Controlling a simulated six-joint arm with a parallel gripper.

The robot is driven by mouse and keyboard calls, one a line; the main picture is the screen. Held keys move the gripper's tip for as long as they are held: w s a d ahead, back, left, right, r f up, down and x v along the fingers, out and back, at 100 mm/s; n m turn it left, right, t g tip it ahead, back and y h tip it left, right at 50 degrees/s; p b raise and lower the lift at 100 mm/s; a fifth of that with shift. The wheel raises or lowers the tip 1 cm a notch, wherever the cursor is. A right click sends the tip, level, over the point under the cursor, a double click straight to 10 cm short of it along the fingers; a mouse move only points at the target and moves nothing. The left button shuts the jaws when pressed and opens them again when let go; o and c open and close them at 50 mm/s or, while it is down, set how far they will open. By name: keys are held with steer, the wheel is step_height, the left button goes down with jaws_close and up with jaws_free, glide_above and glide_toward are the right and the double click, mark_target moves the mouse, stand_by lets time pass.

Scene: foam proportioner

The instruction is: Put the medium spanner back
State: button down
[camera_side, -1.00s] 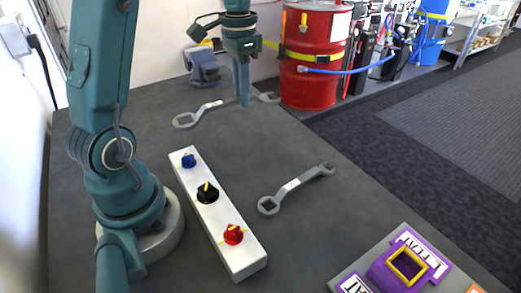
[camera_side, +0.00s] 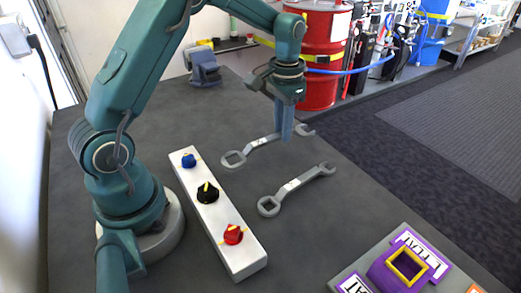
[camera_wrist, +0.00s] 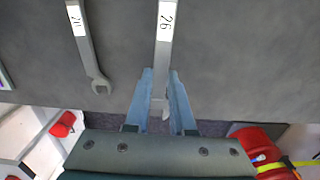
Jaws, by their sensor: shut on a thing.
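My gripper (camera_side: 284,137) is shut on a grey spanner (camera_side: 262,142). In the wrist view, its white label reads 26, and the spanner (camera_wrist: 165,55) passes between the two blue fingers of my gripper (camera_wrist: 163,108). Its ring end points left in the side view; its other end shows just beyond the fingers. I cannot tell how high it is above the table. A second grey spanner (camera_side: 292,187) lies on the table in front of it, roughly parallel. In the wrist view this second spanner (camera_wrist: 84,45) is at the left, its label only partly readable.
A white block with blue, black and red knobs (camera_side: 218,212) stands left of the spanners. A purple holder (camera_side: 405,268) with a yellow-rimmed opening is at the front right. A blue-grey device (camera_side: 204,68) stands at the back. A red drum (camera_side: 322,50) stands beyond the table.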

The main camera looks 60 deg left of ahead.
steer(key=shift+f, duration=1.75)
steer(key=c, duration=0.8)
jaws_free()
steer(key=shift+f, duration=0.15)
steer(key=shift+o, duration=0.2)
